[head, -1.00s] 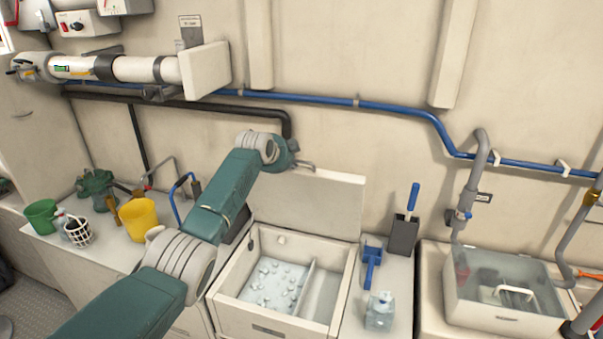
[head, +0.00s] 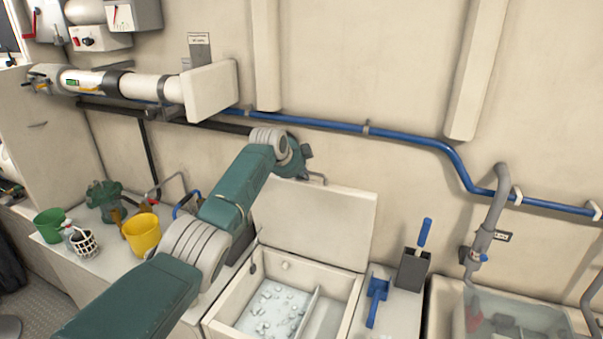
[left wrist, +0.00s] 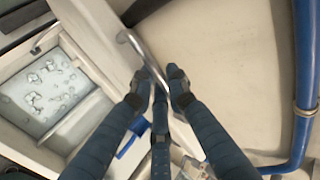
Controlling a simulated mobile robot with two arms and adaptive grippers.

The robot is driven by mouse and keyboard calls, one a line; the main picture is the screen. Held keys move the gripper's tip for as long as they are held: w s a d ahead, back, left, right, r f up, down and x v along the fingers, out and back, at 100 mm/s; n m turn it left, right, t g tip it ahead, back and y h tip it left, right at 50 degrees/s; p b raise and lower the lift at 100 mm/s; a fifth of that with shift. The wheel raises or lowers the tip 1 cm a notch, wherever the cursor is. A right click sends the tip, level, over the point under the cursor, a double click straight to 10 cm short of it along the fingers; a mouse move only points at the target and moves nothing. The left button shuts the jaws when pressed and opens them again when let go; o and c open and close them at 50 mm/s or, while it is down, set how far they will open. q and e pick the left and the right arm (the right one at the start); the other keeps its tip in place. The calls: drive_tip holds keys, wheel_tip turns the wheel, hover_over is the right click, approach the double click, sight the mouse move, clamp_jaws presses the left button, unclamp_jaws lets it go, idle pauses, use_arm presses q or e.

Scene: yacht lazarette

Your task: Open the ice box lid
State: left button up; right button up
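The ice box (head: 338,288) stands in the counter with its cream lid (head: 315,220) raised steeply at the back, so the compartment with ice shows. A metal handle (head: 317,177) is on the lid's upper edge. My left gripper (head: 303,158) is at this handle. The ice compartment (left wrist: 45,85) also shows there, at the left. My right gripper is not in view.
A blue scoop (head: 376,297) and a grey holder with a blue-handled tool (head: 411,268) are right of the box. A yellow bucket (head: 142,236) and green bucket (head: 49,226) stand left. A blue pipe (head: 330,124) crosses the wall behind the lid.

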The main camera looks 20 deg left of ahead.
use_arm(q)
drive_tip(key=shift+o, duration=1.4)
drive_tip(key=shift+d+r, duration=0.1)
drive_tip(key=shift+s, duration=0.1)
drive_tip(key=v, duration=1.2)
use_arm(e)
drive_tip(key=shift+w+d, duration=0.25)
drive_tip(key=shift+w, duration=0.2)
use_arm(q)
drive_tip(key=shift+d, duration=0.1)
